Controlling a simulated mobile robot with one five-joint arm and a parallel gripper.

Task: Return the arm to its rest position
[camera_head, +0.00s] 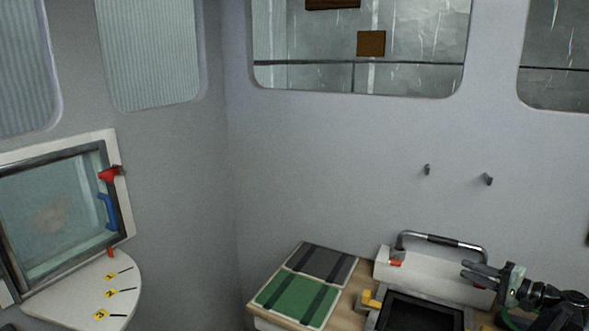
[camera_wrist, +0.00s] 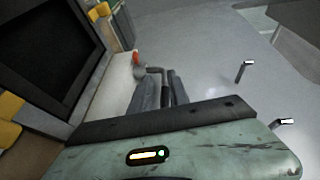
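My gripper (camera_head: 472,273) is at the lower right in the head view, at the end of my dark arm, with its fingers pointing left. In the wrist view my gripper (camera_wrist: 161,80) shows two grey fingers with a gap between them. A dark grip handle (camera_head: 442,240) on a white block (camera_head: 380,268) stands just behind the fingers.
A dark framed tray (camera_head: 372,322) lies in front of the white block. Green (camera_head: 290,298) and grey (camera_head: 322,262) panels lie left of it on the wooden counter. Two wall pegs (camera_head: 427,169) (camera_head: 488,179) stick out above. A white shelf (camera_head: 85,290) and framed hatch (camera_head: 60,213) are left.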

